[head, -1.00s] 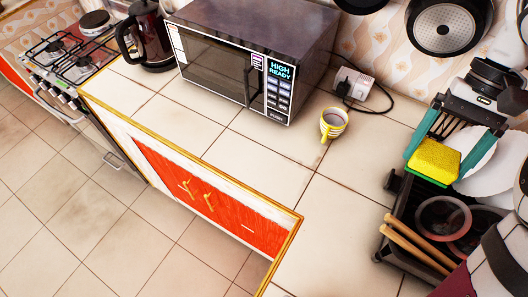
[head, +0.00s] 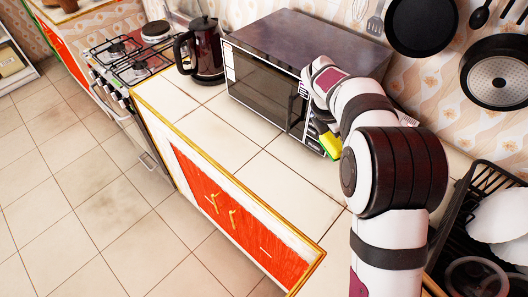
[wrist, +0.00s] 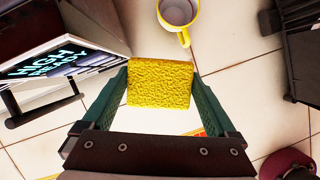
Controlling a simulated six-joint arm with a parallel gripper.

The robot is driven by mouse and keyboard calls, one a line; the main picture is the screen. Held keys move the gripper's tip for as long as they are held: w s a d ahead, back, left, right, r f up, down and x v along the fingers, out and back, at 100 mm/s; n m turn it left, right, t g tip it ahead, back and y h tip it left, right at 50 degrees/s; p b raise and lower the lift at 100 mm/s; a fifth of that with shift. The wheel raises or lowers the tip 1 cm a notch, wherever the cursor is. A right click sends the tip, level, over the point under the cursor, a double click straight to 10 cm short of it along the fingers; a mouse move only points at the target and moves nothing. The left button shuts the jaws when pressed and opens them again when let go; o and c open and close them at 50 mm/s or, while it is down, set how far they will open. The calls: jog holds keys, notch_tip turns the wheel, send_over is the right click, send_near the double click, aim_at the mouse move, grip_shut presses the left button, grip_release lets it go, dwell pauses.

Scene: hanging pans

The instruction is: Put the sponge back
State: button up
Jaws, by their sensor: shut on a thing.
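The yellow sponge (wrist: 160,84) with a green side is held between the two green fingers of my gripper (wrist: 160,76) in the wrist view. My gripper is shut on it. In the head view the sponge (head: 331,146) shows at the microwave's front right corner, above the tiled counter, partly covered by my arm. Its exact height over the counter is hard to tell. My gripper's fingers are mostly hidden behind my arm in the head view.
The microwave (head: 270,88) stands left of the sponge. A cup (wrist: 182,12) with a yellow rim is just beyond the sponge. The black dish rack (head: 462,215) with white plates (head: 503,215) is at the right. Pans (head: 420,22) hang on the wall. Counter tiles (head: 283,185) in front of the microwave are clear.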

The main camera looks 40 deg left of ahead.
jog(key=s+a+f+n+y, duration=0.2)
jog(key=a+n, duration=0.3)
jog(key=a, duration=0.2)
jog(key=s+a+f+n+y, duration=0.2)
jog(key=a+n, duration=0.2)
jog(key=a, duration=0.2)
send_over(249, 150)
jog(key=s+d, duration=0.1)
notch_tip(249, 150, down, 6)
jog(key=shift+r, duration=0.1)
jog(key=shift+s+a+f, duration=0.15)
jog(key=shift+a+f, duration=0.1)
jog(key=shift+f, duration=2)
jog(key=o, duration=0.8)
jog(key=shift+f, duration=0.1)
jog(key=shift+o, duration=0.2)
